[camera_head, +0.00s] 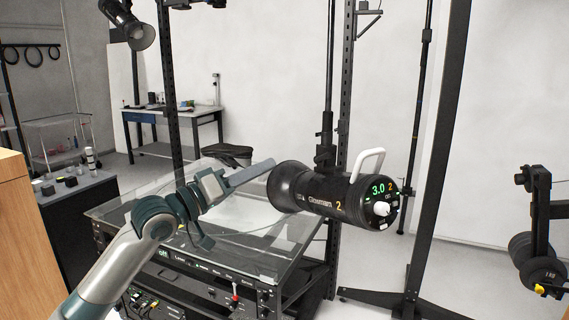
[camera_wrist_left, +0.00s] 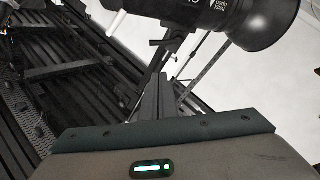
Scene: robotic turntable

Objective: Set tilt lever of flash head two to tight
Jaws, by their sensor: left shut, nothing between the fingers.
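Flash head two (camera_head: 318,203) is a black cylinder with a green "3.0" and an orange "2" on its end display. It hangs from a vertical black pole on a tilt bracket (camera_head: 325,150). A white handle (camera_head: 368,162) sticks up from its rear. In the left wrist view the flash head (camera_wrist_left: 235,18) fills the top, with the bracket (camera_wrist_left: 174,40) below it. I cannot clearly make out the tilt lever or its setting. My left gripper (camera_head: 268,164) is shut and empty, left of the bracket, its tips just above the reflector rim. My right gripper is out of view.
A glass-topped equipment rack (camera_head: 130,215) stands below my left arm. Dark metal uprights (camera_head: 440,150) stand right of the flash head. Another lamp (camera_head: 140,35) hangs at upper left. A wooden cabinet (camera_head: 25,235) is at the left edge, and weights (camera_head: 545,270) are at right.

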